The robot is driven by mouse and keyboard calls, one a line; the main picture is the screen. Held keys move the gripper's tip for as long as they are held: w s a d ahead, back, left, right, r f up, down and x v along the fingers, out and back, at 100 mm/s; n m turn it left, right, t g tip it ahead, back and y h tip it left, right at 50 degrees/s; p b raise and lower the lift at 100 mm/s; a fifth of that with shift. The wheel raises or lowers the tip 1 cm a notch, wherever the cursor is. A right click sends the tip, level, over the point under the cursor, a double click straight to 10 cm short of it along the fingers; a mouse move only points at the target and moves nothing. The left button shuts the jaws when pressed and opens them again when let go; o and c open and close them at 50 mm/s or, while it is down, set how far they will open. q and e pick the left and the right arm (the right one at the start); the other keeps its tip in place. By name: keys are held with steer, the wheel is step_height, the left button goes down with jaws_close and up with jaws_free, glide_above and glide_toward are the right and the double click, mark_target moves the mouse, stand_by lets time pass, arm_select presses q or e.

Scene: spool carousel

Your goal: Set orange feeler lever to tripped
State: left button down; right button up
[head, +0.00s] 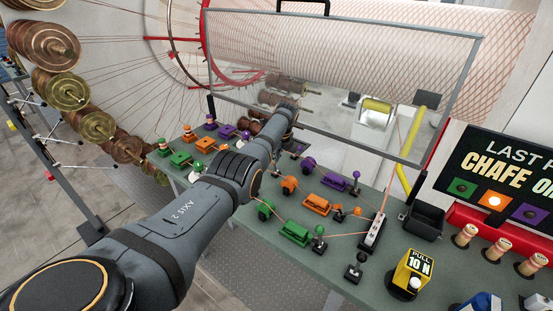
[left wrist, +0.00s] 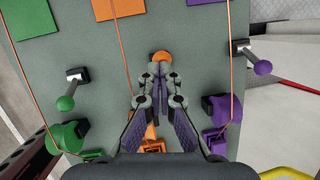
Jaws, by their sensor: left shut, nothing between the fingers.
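In the left wrist view my left gripper (left wrist: 161,74) is shut and empty, pointing at the panel. The orange feeler lever shows only as an orange ball knob (left wrist: 161,57) just past the fingertips. Its stem and base are hidden behind the fingers, so I cannot tell its tilt or whether the tips touch it. In the head view my left arm reaches across the bench from the lower left and covers this spot; the left fingers are not visible there. My right gripper is not in view.
In the left wrist view a green-knobbed lever (left wrist: 66,103) stands to the left and a purple-knobbed lever (left wrist: 263,67) to the right. Taut wires run past them.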

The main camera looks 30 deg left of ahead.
arm_select(q)
steer(key=shift+w+a+f+b, duration=0.1)
steer(key=shift+a+f+b, duration=0.05)
steer(key=shift+a+b, duration=0.25)
stand_by(0.8)
steer(key=shift+r+p, duration=0.45)
steer(key=shift+p, duration=0.1)
steer(key=p+v, duration=0.9)
steer(key=p, duration=0.1)
steer(key=shift+a+r, duration=0.2)
steer(key=shift+a, duration=0.1)
steer(key=shift+f, duration=0.1)
